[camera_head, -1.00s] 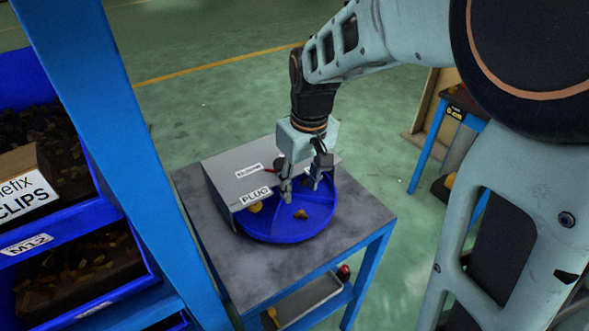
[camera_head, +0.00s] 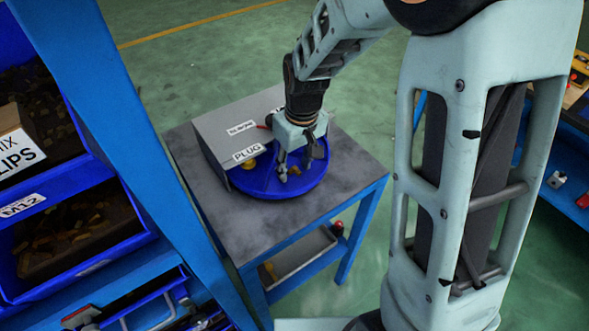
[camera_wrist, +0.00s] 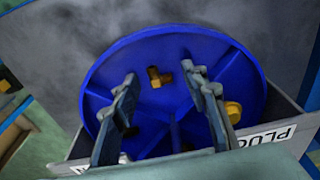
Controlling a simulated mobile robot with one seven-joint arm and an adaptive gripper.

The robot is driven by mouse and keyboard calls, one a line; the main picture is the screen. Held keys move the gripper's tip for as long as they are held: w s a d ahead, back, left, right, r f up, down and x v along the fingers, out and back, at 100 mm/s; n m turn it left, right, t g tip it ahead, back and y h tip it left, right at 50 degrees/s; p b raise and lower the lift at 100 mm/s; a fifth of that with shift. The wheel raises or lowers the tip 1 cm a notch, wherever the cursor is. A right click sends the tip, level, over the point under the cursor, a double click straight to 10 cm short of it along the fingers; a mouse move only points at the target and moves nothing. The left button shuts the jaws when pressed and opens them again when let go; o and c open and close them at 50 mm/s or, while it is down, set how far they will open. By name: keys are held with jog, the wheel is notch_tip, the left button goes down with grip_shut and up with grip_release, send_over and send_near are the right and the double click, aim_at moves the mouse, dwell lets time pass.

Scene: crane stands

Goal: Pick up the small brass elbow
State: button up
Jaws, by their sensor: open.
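The small brass elbow (camera_wrist: 159,77) lies on the blue round divided tray (camera_wrist: 110,72), in one of its compartments. In the wrist view it sits beyond and between the two fingertips, apart from both. In the head view the elbow (camera_head: 294,170) is a small spot beside the fingertips. My gripper (camera_wrist: 160,82) is open and empty, pointing down over the tray; it also shows in the head view (camera_head: 296,168). A yellow brass plug (camera_wrist: 233,111) lies in another compartment, just right of the right finger, and shows left of the gripper in the head view (camera_head: 249,164).
A grey cover with a PLUG label (camera_head: 215,128) hides the tray's back part. The tray stands on a grey-topped blue table (camera_head: 345,170). A blue rack post (camera_head: 150,150) and parts bins stand at the left. Bare tabletop lies right of the tray.

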grip_shut()
